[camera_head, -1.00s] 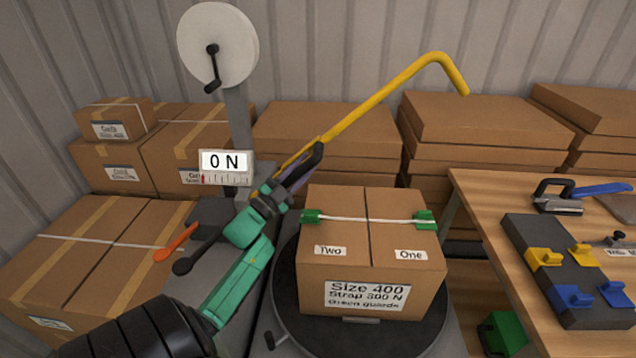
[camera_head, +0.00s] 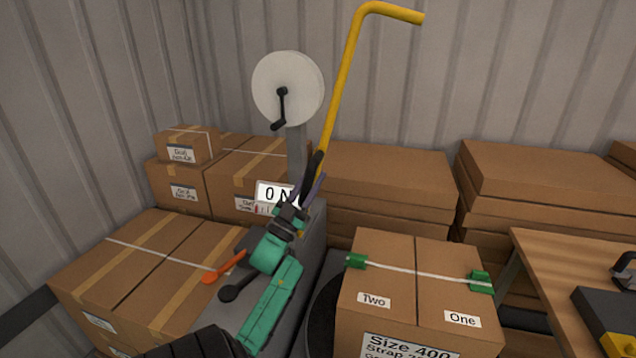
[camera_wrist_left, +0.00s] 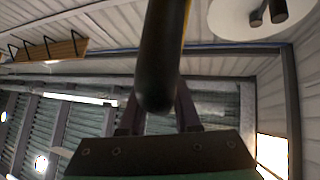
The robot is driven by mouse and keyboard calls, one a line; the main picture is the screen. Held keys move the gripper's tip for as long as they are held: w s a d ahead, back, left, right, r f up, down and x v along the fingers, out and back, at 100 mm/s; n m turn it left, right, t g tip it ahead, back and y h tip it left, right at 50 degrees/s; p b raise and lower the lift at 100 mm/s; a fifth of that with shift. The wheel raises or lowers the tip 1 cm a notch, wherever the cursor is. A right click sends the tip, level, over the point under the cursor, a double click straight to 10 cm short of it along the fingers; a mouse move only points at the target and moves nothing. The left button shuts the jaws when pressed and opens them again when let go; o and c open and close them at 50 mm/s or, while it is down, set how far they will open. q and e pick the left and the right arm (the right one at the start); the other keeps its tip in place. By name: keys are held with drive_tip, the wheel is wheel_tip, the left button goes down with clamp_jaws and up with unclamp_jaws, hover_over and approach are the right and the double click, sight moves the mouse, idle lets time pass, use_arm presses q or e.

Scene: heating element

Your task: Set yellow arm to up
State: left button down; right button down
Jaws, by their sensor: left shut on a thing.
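The yellow arm (camera_head: 345,85) stands steeply upright, leaning a little right, with its bent top end pointing right. Its lower end has a black grip (camera_head: 314,165). My left gripper (camera_head: 311,188) is shut on this black grip; its dark fingers sit on both sides of it. In the left wrist view the black grip (camera_wrist_left: 158,70) runs down between the fingers of my left gripper (camera_wrist_left: 158,112). The arm's pivot is hidden behind the gripper and the display (camera_head: 272,194), which reads 0 and is partly covered. My right gripper is not in view.
A white reel (camera_head: 300,85) with a black crank stands behind the gripper. An orange lever (camera_head: 224,268) and a black knob lever are left of my forearm. A strapped box (camera_head: 400,310) with green guards sits on the turntable at right. Stacked cartons (camera_head: 385,170) line the back wall.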

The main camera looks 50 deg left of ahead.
use_arm(q)
drive_tip(key=shift+r, duration=0.1)
drive_tip(key=c, duration=0.6)
unclamp_jaws()
drive_tip(key=shift+w+a, duration=0.1)
wheel_tip(320, 180, up, 20)
drive_tip(key=shift+f+b, duration=0.1)
drive_tip(key=shift+b, duration=1)
drive_tip(key=shift+f, duration=0.1)
